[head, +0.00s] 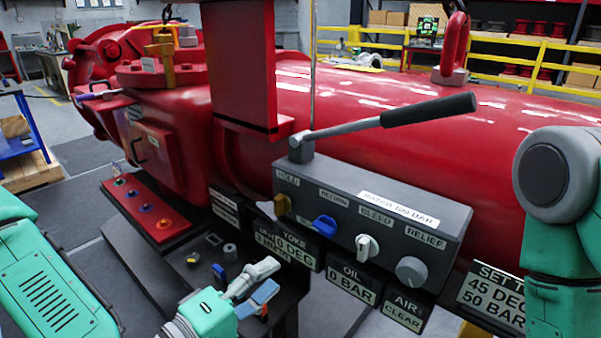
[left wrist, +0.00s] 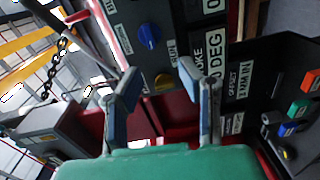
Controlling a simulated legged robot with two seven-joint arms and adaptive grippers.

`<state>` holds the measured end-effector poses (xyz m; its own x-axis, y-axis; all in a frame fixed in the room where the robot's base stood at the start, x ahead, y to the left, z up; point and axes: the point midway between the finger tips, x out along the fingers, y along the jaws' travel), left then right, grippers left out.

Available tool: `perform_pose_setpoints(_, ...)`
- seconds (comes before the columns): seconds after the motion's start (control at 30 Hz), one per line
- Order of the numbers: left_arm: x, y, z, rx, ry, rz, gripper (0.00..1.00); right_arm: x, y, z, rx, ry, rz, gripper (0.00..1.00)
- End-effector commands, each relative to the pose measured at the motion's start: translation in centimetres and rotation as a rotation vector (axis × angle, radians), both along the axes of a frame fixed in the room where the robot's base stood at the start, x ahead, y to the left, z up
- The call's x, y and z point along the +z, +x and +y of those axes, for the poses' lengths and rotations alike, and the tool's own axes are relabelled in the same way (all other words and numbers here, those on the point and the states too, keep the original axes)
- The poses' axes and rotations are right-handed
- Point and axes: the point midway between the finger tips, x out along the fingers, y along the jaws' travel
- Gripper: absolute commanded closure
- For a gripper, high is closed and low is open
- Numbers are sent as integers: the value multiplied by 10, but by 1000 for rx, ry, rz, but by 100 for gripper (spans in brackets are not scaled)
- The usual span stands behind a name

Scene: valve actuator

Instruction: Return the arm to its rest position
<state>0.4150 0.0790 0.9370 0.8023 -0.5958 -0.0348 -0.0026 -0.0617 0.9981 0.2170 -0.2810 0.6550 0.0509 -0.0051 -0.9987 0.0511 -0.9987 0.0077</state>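My left gripper (head: 258,286) is in front of the control box, low in the head view, above the dark shelf. Its two blue-padded fingers stand apart with nothing between them, as the left wrist view (left wrist: 158,92) also shows. My left arm's green link is at the lower left of the head view. My right arm's green and grey link (head: 558,215) is at the right edge. Its gripper is out of view.
The grey control box (head: 455,219) carries a yellow, a blue and a white knob, a grey dial and a black-handled lever (head: 428,110). The red actuator (head: 400,150) is behind it. The dark shelf (head: 180,268) below holds small parts. Label plates hang under the box.

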Motion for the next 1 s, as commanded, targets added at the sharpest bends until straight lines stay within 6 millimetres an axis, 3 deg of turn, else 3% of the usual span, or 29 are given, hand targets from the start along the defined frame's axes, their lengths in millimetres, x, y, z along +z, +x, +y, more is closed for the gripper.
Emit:
perform_pose_setpoints(0.13, -58, -27, -10, -99, 190, 97, 67, 0, 0, 0, 0, 0, 1, 56)
perform_pose_setpoints(0.27, -141, -74, -1, -253, 485, 232, 67, 0, -1, 0, 0, 0, 1, 56)
perform_pose_setpoints(0.4, -219, -129, 47, -429, 834, 382, 67, 0, -1, 0, 0, 0, 1, 56)
perform_pose_setpoints(0.5, -256, -162, 96, -540, 1061, 483, 67, 0, -1, 0, 0, 0, 1, 56)
perform_pose_setpoints(0.6, -274, -183, 144, -621, 1241, 568, 67, 0, -1, 0, 0, 0, 1, 56)
perform_pose_setpoints(0.73, -281, -196, 187, -679, 1384, 643, 67, 0, -1, 0, 0, 0, 1, 56)
perform_pose_setpoints(0.83, -281, -200, 201, -694, 1429, 670, 67, 0, 0, 0, 0, 0, 1, 56)
perform_pose_setpoints(1.0, -281, -200, 204, -697, 1437, 675, 67, 0, -1, 0, 0, 0, 1, 56)
